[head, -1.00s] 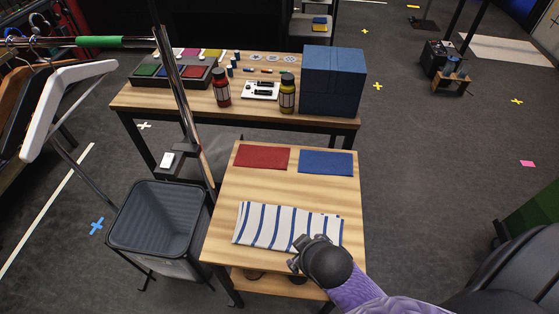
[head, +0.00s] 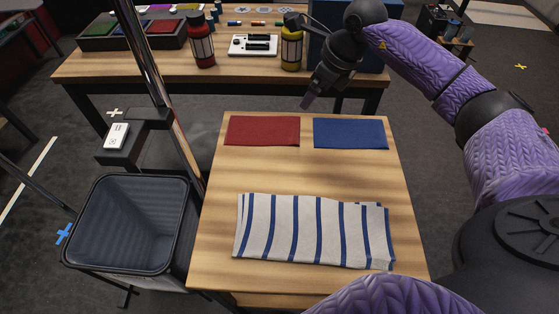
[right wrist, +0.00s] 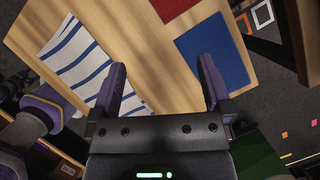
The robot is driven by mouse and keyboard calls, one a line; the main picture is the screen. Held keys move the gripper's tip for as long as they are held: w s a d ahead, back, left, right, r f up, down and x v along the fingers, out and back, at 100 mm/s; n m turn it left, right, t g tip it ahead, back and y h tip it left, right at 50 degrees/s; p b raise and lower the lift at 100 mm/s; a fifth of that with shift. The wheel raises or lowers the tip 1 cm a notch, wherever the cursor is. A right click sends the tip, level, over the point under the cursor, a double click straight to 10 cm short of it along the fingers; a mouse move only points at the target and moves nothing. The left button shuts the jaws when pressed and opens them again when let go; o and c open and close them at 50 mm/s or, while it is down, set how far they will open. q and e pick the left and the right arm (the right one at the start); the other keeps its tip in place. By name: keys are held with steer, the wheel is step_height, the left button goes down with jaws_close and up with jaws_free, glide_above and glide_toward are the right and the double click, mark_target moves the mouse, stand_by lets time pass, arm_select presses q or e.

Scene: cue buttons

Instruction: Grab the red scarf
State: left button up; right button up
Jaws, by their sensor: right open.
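The red scarf (head: 262,131) lies folded flat at the back left of the small wooden table (head: 210,235). It shows only partly at the top edge of the right wrist view (right wrist: 175,8). My right gripper (head: 308,101) is above the table's back edge, up and to the right of the red scarf and apart from it. In the right wrist view its two fingers (right wrist: 162,72) are spread, with bare wood between them. My left gripper is not in view.
A folded blue cloth (head: 350,133) lies right of the red one. A striped cloth (head: 315,230) covers the table's front. A dark bin (head: 130,220) and metal pole (head: 150,65) stand left. Behind is a bench (head: 120,68) with bottles and a blue box.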

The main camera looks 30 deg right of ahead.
steer(key=b, duration=0.4)
glide_toward(292, 143)
step_height(292, 143, up, 2)
steer(key=b+x, duration=0.4)
steer(key=x, duration=0.1)
steer(key=b+x, duration=0.3)
steer(key=shift+s+d+f, duration=0.15)
steer(key=shift+s+d, duration=0.05)
steer(key=shift+s, duration=0.2)
steer(key=shift+w+a+f+b, duration=0.15)
steer(key=shift+w+f+b, duration=0.1)
steer(key=shift+f+b, duration=0.25)
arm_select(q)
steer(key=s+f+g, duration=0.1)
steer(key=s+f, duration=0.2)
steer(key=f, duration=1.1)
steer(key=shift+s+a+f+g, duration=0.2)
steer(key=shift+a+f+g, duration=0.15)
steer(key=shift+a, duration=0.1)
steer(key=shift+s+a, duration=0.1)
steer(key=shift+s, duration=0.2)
arm_select(e)
steer(key=shift+c, duration=0.2)
